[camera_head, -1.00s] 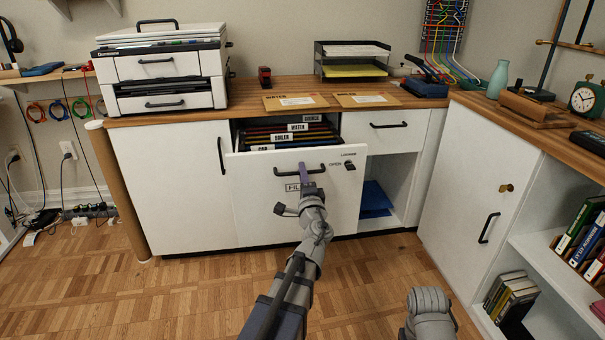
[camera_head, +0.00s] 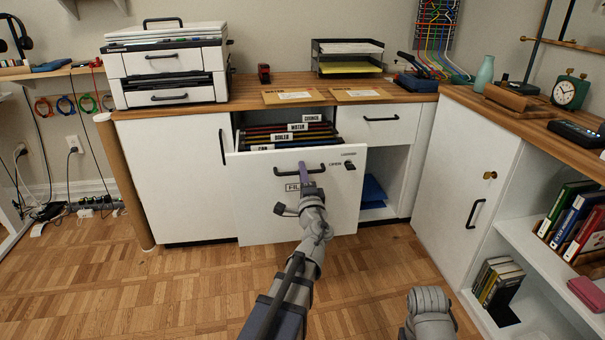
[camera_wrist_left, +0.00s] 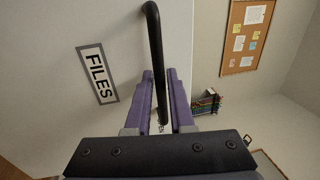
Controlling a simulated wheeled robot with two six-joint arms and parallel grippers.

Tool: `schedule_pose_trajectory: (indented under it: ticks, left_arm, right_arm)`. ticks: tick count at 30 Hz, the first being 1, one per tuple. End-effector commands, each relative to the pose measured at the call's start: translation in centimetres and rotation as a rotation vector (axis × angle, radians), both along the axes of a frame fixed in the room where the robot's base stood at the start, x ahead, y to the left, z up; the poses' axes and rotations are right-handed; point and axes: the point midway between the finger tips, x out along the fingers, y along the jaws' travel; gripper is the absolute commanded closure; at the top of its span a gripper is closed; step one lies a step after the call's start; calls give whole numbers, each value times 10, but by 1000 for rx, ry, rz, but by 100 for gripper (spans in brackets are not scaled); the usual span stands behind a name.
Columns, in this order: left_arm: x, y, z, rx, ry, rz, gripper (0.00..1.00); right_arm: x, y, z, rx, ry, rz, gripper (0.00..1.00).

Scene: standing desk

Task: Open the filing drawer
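The white filing drawer (camera_head: 260,200) is pulled part way out of the cabinet, with hanging folders (camera_head: 290,135) showing inside behind its front. Its front carries a black bar handle (camera_head: 285,171), a FILES label and a black latch (camera_head: 350,166) beside OPEN and LOCKED lettering. My left gripper (camera_head: 302,172) is at the handle. In the left wrist view the black handle (camera_wrist_left: 155,45) runs between the two purple fingers (camera_wrist_left: 161,95), which are closed about it; the FILES label (camera_wrist_left: 97,74) shows beside it. My right gripper is out of view; only part of that arm shows.
The wooden desktop (camera_head: 240,96) holds a printer (camera_head: 168,65), envelopes and a paper tray (camera_head: 347,58). A side cabinet (camera_head: 455,170) and open bookshelf stand at the right. An open cubby (camera_head: 385,165) is right of the drawer. The parquet floor (camera_head: 190,285) in front is clear.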

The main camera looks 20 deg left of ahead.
Motion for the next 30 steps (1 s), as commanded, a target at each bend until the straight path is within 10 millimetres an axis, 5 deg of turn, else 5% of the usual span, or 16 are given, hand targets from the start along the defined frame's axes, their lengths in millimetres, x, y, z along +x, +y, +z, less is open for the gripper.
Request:
schedule_pose_trajectory:
  ticks: [13,30]
  left_arm:
    - [-6,-4,-2,0,0,0,73]
    - [-65,-43,-15,0,0,0,73]
  right_arm:
    - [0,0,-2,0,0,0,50]
    - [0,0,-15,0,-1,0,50]
